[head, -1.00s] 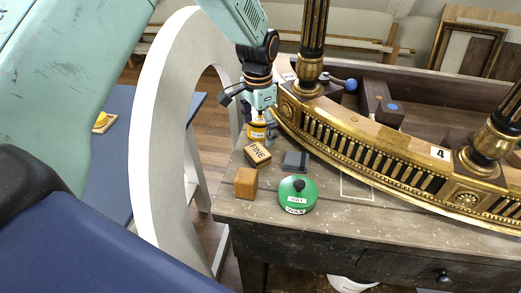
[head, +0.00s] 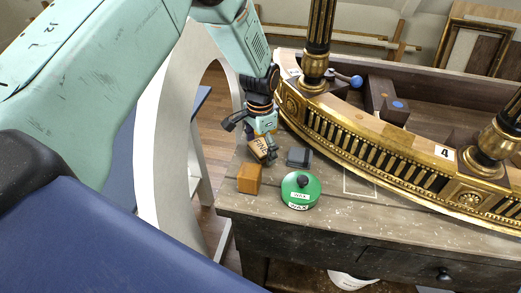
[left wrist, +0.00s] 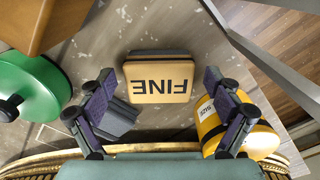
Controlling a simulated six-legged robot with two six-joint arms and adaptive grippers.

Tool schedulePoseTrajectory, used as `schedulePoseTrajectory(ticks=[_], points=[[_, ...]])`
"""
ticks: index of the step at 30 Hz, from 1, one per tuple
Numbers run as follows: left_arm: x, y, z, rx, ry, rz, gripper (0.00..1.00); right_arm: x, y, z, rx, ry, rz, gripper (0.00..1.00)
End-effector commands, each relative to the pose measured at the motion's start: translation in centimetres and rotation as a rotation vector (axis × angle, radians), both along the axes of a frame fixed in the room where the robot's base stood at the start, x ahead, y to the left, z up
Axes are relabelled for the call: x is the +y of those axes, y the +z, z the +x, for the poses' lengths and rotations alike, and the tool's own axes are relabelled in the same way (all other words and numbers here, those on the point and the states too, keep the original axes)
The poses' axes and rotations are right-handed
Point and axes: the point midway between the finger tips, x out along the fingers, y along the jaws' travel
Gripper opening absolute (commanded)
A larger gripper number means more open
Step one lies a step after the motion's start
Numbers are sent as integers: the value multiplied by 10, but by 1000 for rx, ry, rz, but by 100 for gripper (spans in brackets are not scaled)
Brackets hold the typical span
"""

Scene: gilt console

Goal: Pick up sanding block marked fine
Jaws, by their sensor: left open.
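The sanding block marked FINE (left wrist: 158,80) lies on the worktop, tan on top with a dark layer beneath. In the left wrist view it sits between and just ahead of my open left fingers (left wrist: 160,112), with no visible contact. In the head view my left gripper (head: 262,150) is right over the block (head: 258,146) and partly hides it. My right gripper is not in view.
A dark grey block (head: 299,157) lies close to the right. A wooden cube (head: 249,179) and a green wax tin (head: 300,194) stand nearer the front edge. A yellow container (left wrist: 236,127) is beside one finger. The gilt console (head: 370,147) curves behind.

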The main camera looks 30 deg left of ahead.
Motion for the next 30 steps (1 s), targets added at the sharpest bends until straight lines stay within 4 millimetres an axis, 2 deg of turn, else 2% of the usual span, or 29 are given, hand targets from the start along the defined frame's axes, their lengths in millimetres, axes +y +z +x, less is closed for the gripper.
schedulePoseTrajectory(ticks=[3,25,30], points=[[-1,0,1,0,0,0,90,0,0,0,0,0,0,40],[0,0,1,1,0,1,28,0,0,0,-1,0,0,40],[-1,1,1,0,0,0,27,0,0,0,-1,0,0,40]])
